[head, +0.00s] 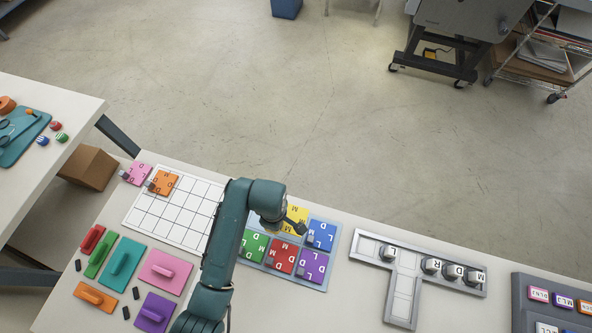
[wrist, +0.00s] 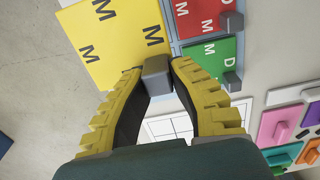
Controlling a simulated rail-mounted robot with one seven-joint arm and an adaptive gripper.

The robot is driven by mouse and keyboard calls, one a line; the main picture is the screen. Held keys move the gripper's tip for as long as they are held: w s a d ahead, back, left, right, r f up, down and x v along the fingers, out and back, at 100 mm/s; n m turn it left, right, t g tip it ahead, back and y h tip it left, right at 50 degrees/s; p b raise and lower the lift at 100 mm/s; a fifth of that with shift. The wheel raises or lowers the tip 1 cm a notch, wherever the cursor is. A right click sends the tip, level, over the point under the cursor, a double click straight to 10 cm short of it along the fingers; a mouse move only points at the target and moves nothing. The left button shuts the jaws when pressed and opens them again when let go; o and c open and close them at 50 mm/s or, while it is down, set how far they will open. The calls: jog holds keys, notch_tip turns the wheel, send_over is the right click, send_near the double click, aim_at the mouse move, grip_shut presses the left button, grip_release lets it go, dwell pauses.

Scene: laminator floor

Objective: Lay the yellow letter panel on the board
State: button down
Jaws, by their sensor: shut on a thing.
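The yellow letter panel (wrist: 112,38) shows several M letters in the wrist view. It also shows in the head view (head: 294,214), partly behind my arm. My gripper (wrist: 157,66) is shut on the panel's grey block handle, with a yellow ridged finger on each side. In the head view my gripper (head: 296,222) is over the back row of the blue tray (head: 321,287). I cannot tell whether the panel touches the tray. The board (head: 172,219) is a white grid to the left of the tray. An orange panel (head: 163,183) lies at its back left corner.
Green (head: 254,244), red (head: 281,257), purple (head: 313,265) and blue (head: 321,235) panels with grey handles lie on the tray. A pink panel (head: 138,173) is at the board's back left edge. A grey T-shaped rack (head: 404,284) with letter blocks stands to the right. Most board cells in view are bare.

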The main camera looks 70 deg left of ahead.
notch_tip(320, 180, down, 10)
jog(key=shift+f+b, duration=0.1)
jog(key=shift+b, duration=0.75)
jog(key=c, duration=1)
grip_release()
jog(key=shift+c, duration=0.2)
notch_tip(320, 180, up, 12)
jog(key=shift+r+p, duration=0.15)
jog(key=shift+p, duration=0.95)
